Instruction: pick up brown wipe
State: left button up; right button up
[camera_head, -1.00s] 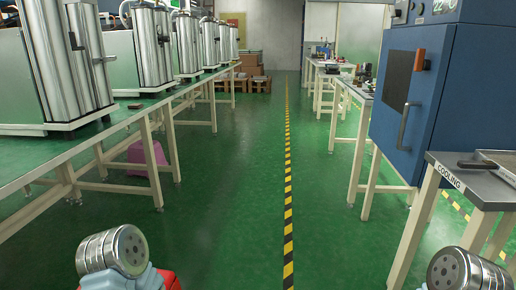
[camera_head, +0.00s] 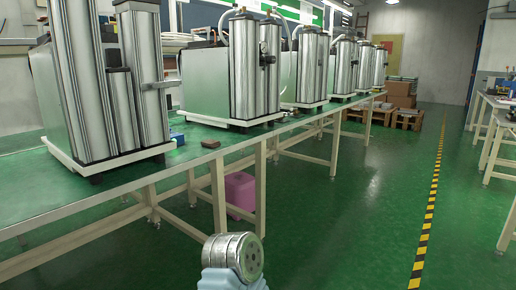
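A small brown wipe (camera_head: 210,142) lies on the green top of the left-hand table (camera_head: 120,186), near its front edge, between two steel column machines. Part of my own arm shows at the bottom middle, well short of the table and apart from the wipe. Neither gripper's fingers are in the picture.
Silver sieve columns (camera_head: 256,70) on white bases stand along the table. A small blue item (camera_head: 177,138) lies near the wipe. A pink bin (camera_head: 241,190) stands under the table. The green floor (camera_head: 340,235) right of the table is clear up to the yellow-black line (camera_head: 427,215).

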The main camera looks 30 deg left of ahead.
aim_at(210, 143)
jog(key=i+u, duration=0.25)
jog(key=i, duration=0.15)
jog(key=i+l+u, duration=0.25)
jog(key=i, duration=0.15)
jog(key=i+l+u, duration=0.1)
jog(key=i+u, duration=0.15)
jog(key=i, duration=0.15)
